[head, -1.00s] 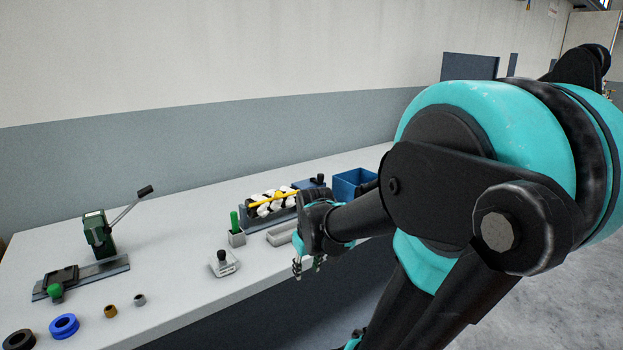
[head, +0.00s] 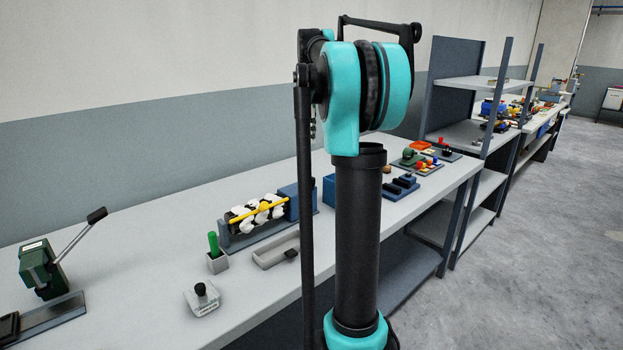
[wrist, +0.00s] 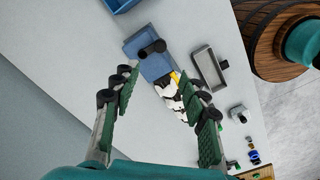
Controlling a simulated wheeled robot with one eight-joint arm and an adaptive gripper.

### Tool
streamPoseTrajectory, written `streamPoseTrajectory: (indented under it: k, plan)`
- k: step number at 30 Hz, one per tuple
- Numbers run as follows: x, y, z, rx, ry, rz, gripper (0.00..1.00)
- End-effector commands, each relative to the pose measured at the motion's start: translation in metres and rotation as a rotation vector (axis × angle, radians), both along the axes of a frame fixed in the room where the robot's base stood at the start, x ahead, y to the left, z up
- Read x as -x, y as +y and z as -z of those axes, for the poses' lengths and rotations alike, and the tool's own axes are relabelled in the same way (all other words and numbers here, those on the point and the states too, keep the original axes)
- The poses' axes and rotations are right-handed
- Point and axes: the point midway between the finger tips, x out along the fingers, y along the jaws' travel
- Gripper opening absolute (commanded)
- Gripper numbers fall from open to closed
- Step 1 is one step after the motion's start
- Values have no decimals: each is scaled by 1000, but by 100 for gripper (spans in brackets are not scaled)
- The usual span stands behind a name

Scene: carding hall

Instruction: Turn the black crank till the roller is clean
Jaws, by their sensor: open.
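The roller (head: 258,211) lies in a blue-grey frame on the bench, with white fluff in clumps over its dark surface and a yellow bar along it. The blue end box (head: 288,199) is at its right end. In the wrist view, the black crank (wrist: 153,48) shows on top of that box, and the fluffy roller (wrist: 171,93) lies below it. In the head view my arm hides the crank. My gripper (wrist: 165,98) is open and empty, its two green-padded fingers apart on either side of the roller in the picture. The crank is beyond the fingertips, apparently untouched.
A grey tray (head: 277,251) lies in front of the roller. A cup with a green handle (head: 214,246) and a black-knobbed block (head: 202,299) stand left of it. A green lever press (head: 45,266) is farther left. A blue bin (wrist: 121,5) is at the wrist view's top.

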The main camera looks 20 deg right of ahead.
Motion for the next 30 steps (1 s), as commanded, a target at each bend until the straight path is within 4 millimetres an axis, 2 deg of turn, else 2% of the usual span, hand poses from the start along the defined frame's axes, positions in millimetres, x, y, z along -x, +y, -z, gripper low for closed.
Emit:
streamPoseTrajectory:
  k: [18, 24, 30]
  plan:
    - [0, 0, 120, 0, -1, 2, 44]
    - [0, 0, 147, 0, -1, 2, 44]
    - [0, 0, 159, 0, -1, 2, 44]
